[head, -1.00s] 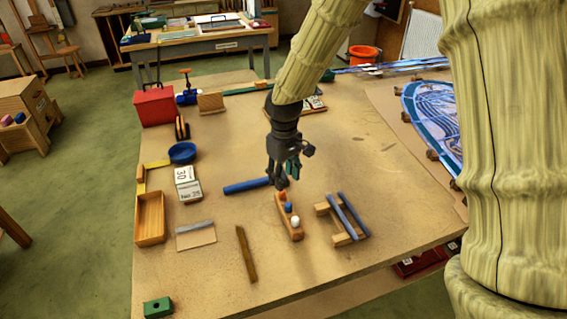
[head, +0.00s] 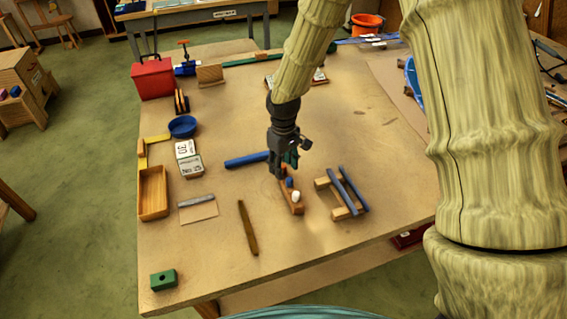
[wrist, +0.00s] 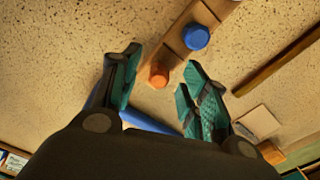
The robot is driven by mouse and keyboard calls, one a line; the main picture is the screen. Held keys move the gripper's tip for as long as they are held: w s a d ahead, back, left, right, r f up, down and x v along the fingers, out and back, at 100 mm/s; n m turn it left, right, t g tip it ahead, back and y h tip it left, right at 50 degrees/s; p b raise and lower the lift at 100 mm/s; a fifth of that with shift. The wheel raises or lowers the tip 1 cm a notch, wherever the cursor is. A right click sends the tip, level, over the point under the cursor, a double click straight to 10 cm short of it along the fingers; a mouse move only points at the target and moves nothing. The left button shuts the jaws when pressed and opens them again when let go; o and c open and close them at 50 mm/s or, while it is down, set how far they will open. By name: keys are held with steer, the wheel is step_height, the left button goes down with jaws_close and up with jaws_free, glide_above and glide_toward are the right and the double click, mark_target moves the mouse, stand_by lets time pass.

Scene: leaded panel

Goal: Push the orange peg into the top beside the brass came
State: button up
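A small wooden rack (head: 298,210) stands on the bench top. The orange peg (wrist: 158,75) is at the rack's end in the wrist view, and my gripper hides it in the head view. My gripper (head: 281,174) is open over that end. In the wrist view the fingers (wrist: 160,72) are apart, with the orange peg showing between them and nothing visibly gripped. A brownish strip that looks like the brass came (head: 248,228) lies left of the rack; a dark strip (wrist: 275,65) also shows in the wrist view. No hole beside it can be made out.
The rack also holds a blue peg (head: 289,182) and a white peg (head: 296,196). A blue bar (head: 246,160) lies behind left of the rack. A wooden frame with blue strips (head: 343,190) stands to its right. A green block (head: 163,280) sits at the front left corner.

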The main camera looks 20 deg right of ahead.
mark_target(283, 166)
steer(key=shift+w+f, duration=0.15)
jaws_close()
steer(key=c, duration=0.6)
jaws_free()
jaws_close()
steer(key=shift+r+p, duration=0.85)
steer(key=shift+r, duration=0.2)
steer(key=shift+r+p, duration=1.2)
steer(key=shift+r, duration=0.25)
steer(key=shift+c, duration=1)
jaws_free()
jaws_close()
